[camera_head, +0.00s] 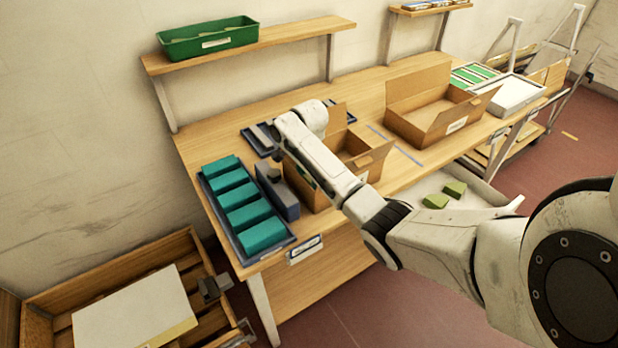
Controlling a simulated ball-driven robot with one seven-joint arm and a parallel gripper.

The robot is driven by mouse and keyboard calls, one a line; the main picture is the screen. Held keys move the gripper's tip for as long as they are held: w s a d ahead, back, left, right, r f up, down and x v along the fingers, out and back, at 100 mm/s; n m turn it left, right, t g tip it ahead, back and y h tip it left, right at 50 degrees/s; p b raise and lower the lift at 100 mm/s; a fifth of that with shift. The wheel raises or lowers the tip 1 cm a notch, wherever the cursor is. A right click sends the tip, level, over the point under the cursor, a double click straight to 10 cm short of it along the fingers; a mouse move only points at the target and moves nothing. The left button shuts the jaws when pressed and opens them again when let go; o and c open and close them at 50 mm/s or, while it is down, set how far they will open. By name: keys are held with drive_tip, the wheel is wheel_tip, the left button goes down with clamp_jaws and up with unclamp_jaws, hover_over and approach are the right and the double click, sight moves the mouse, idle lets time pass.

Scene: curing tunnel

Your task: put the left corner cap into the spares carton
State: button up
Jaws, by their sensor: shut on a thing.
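My gripper (277,157) shows only as a small dark part below the left end of my white wrist, over the front part of the bench. It is shut on a small dark piece (275,175) just above or inside a narrow blue-grey bin; I cannot tell which, nor whether the piece is the left corner cap. A dark tray (247,138) with a grey piece lies behind it. An open cardboard carton (370,158) stands right of my wrist, partly hidden by my arm. A larger open carton (412,82) stands farther right. No label legible here tells which is the spares carton.
A blue tray (281,243) of several teal blocks lies at the bench's left end, beside the blue-grey bin (290,207). A green bin (208,40) stands on the shelf. A wooden crate (110,285) is at lower left.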

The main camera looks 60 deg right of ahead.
sight(309, 181)
drive_tip(key=o, duration=1)
wheel_tip(309, 181, up, 12)
drive_tip(key=p, duration=0.4)
